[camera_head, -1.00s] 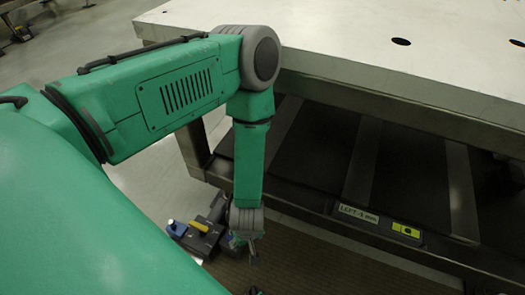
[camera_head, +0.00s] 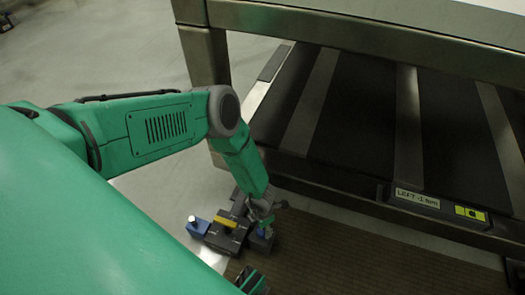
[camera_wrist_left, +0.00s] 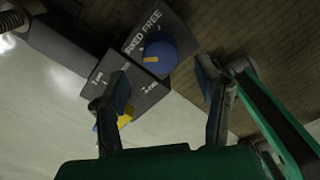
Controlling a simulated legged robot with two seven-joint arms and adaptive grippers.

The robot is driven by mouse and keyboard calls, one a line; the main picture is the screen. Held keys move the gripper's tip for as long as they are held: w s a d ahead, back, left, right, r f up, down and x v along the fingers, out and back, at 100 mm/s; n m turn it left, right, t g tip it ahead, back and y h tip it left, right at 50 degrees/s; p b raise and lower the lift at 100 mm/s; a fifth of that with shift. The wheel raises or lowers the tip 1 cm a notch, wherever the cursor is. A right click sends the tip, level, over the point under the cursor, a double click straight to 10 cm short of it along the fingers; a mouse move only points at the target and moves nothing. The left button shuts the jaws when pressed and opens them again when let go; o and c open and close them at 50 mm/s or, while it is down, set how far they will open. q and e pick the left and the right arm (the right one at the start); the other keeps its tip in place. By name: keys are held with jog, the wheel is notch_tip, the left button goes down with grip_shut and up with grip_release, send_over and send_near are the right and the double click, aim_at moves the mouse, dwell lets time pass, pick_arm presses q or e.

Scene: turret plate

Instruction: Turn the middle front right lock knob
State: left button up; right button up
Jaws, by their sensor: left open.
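A round blue knob (camera_wrist_left: 160,54) with a yellow pointer mark sits on a dark block (camera_wrist_left: 142,35) lettered "FIXED FREE". My left gripper (camera_wrist_left: 164,88) is open, and the knob lies ahead between its two fingers, with no contact visible. A yellow handle (camera_wrist_left: 125,116) on the neighbouring marked block is partly hidden behind the left finger. In the head view my left gripper (camera_head: 264,222) is low beside the dark lock blocks (camera_head: 226,238), which carry the yellow handle (camera_head: 227,222) and a second blue knob (camera_head: 198,226).
A large metal frame with dark shelf panels (camera_head: 350,130) stands to the right of my left arm. Its lower rail bears a "LEFT" label (camera_head: 417,198) and a yellow tag (camera_head: 470,213). Brown ribbed flooring (camera_head: 370,260) lies in front, with pale open floor at left.

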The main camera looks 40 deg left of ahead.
aim_at(263, 231)
pick_arm(q)
jog(key=f, duration=0.1)
jog(key=f+b, duration=0.1)
jog(key=f, duration=0.1)
jog(key=f+b, duration=0.1)
jog(key=shift+a+f, duration=0.25)
jog(key=shift+d+f, duration=0.2)
jog(key=shift+d, duration=0.3)
jog(key=shift+a, duration=0.35)
jog(key=c, duration=1.1)
pick_arm(e)
jog(key=f, duration=0.3)
jog(key=shift+a, duration=0.25)
